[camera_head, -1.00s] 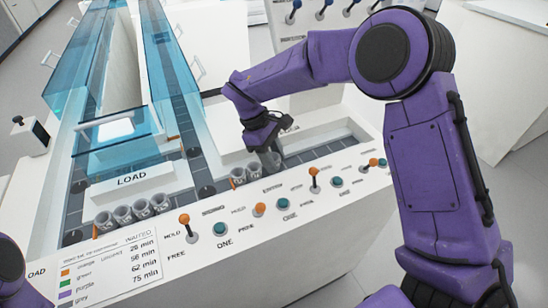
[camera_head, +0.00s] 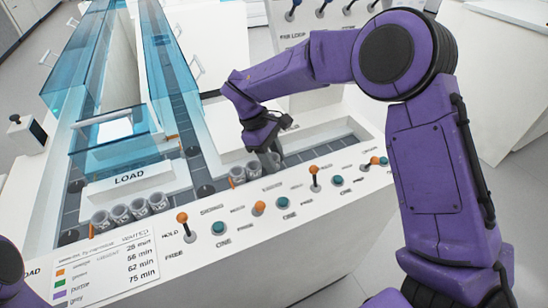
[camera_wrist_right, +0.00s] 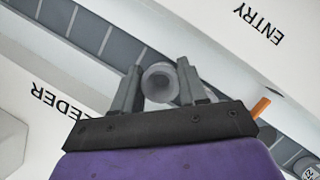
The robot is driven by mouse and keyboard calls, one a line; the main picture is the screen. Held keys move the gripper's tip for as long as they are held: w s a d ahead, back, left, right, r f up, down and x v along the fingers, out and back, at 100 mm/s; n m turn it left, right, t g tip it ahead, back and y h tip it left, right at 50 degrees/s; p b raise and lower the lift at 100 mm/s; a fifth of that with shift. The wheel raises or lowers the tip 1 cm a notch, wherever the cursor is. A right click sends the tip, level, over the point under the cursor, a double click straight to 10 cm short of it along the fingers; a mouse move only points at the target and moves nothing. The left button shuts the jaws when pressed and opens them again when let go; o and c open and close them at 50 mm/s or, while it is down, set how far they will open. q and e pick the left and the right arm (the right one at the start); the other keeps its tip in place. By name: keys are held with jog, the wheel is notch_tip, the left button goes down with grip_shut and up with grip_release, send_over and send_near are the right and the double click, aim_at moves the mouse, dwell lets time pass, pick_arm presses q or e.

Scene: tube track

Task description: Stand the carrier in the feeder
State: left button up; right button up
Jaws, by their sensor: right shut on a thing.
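My right gripper (camera_head: 269,152) reaches down over the dark channel at the right, beside the ENTRY side of the console. It is shut on a grey round carrier (camera_wrist_right: 160,84), whose open round end shows between the two fingers in the right wrist view (camera_wrist_right: 161,88). In the head view the carrier is mostly hidden by the fingers. The dark segmented feeder channel (camera_wrist_right: 90,32) runs under and beside it; the FEEDER lettering is partly covered. I cannot tell whether the carrier touches the channel floor. My left gripper is not in view.
Several more carriers (camera_head: 120,213) stand at the LOAD end. Levers (camera_head: 259,208) and green buttons (camera_head: 218,228) line the front panel. Blue clear covers (camera_head: 175,75) rise behind.

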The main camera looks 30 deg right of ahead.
jog(key=shift+s+f+b, duration=0.2)
jog(key=shift+f+b, duration=0.15)
jog(key=o, duration=0.9)
jog(key=shift+f, duration=0.15)
jog(key=shift+s+a, duration=0.1)
jog(key=v, duration=0.7)
jog(key=p+v, duration=0.1)
jog(key=v, duration=0.3)
jog(key=shift+w+d+r, duration=0.25)
jog(key=shift+r, duration=0.05)
